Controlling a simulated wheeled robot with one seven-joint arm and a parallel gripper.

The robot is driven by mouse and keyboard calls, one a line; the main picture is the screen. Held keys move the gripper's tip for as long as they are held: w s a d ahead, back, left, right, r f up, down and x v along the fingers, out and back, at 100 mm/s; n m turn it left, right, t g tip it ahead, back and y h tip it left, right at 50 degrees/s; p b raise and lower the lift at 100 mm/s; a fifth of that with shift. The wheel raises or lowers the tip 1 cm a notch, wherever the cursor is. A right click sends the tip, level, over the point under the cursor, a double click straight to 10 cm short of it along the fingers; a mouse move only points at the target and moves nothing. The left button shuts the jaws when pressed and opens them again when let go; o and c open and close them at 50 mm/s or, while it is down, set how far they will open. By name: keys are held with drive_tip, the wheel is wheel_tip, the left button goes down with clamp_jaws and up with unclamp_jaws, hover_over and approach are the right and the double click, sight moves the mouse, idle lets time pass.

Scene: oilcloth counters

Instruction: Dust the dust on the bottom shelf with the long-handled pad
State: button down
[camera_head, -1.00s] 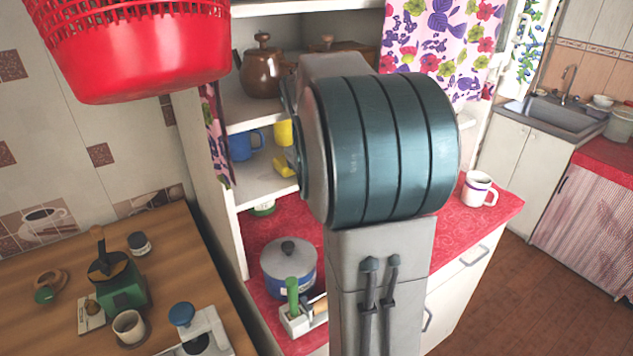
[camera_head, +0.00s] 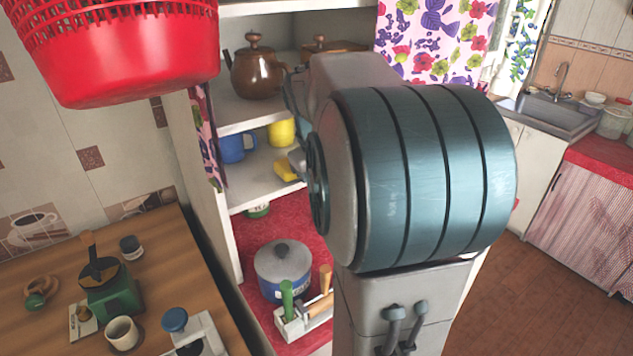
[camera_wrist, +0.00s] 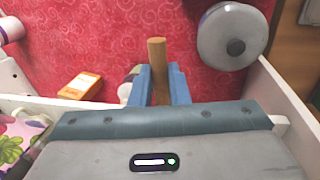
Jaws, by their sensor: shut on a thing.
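In the wrist view my gripper (camera_wrist: 160,88) has its two blue fingers closed around a wooden handle (camera_wrist: 156,52), whose end sticks out past them above the red surface. I take it for the long-handled pad's handle; its pad end cannot be made out. In the head view my arm hides the gripper. A yellow piece (camera_head: 286,168) shows beside the arm at the lower shelf, but I cannot tell whether it is the pad. The lower white shelf (camera_head: 262,193) of the cupboard holds a blue mug (camera_head: 236,148) and a yellow mug (camera_head: 282,132). I cannot make out any dust.
On the red counter stand a blue pot (camera_head: 283,270) with a grey lid and a white caddy (camera_head: 297,322) holding handled tools. A brown teapot (camera_head: 257,70) is on the shelf above. A red basket (camera_head: 130,50) hangs upper left; a floral curtain (camera_head: 435,35) hangs right.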

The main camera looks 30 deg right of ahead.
drive_tip(key=s+b, duration=0.1)
drive_tip(key=s, duration=0.8)
drive_tip(key=shift+s+d+b, duration=0.15)
drive_tip(key=shift+s+b, duration=0.2)
